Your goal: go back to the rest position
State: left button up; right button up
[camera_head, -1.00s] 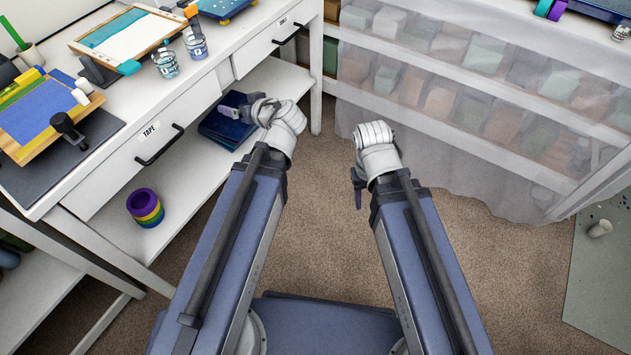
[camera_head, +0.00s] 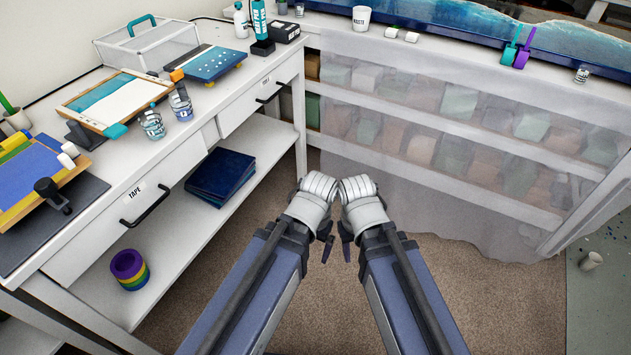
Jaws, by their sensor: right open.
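My two arms reach up from the bottom of the head view, and their pale wrists almost meet over the brown carpet. My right gripper (camera_head: 346,249) hangs below its wrist; a dark finger shows, with no object seen in it, and it is open. My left gripper (camera_head: 327,250) is just left of it, mostly hidden by its own wrist. One dark finger shows, so I cannot tell how far apart its jaws are. Both grippers are clear of the white workbench (camera_head: 206,118).
Dark blue panels (camera_head: 221,176) and rolls of tape (camera_head: 129,268) lie on the bench's lower shelf. Glass jars (camera_head: 152,124) stand near the bench edge. A sheeted shelf unit (camera_head: 430,130) stands behind. Carpet (camera_head: 470,285) is free to the right.

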notch_tip(320, 180, up, 16)
jog(key=p, duration=1.5)
jog(key=shift+f, duration=0.15)
